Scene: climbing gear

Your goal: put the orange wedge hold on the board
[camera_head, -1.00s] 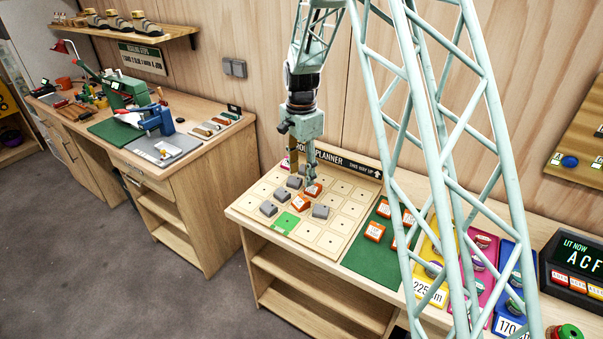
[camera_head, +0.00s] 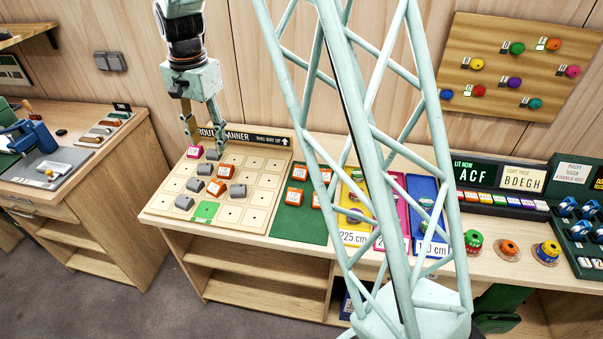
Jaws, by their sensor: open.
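The route planner board (camera_head: 262,162) lies on the bench, with a grid of pale squares. Two orange holds sit on it near the middle, one at the back (camera_head: 225,171) and one in front (camera_head: 215,187). Several more orange holds lie on the green mat right of the board, among them one at its back left (camera_head: 300,172). They are too small to tell which is a wedge. My gripper (camera_head: 206,137) is open and empty, pointing down above the board's back left edge, near a pink hold (camera_head: 194,152).
Several grey holds (camera_head: 194,184) sit on the board, and one square (camera_head: 204,211) is green. The green mat (camera_head: 287,225) adjoins the board. Yellow, magenta and blue trays (camera_head: 424,187) stand further right, partly behind my arm's lattice. The board's right squares are bare.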

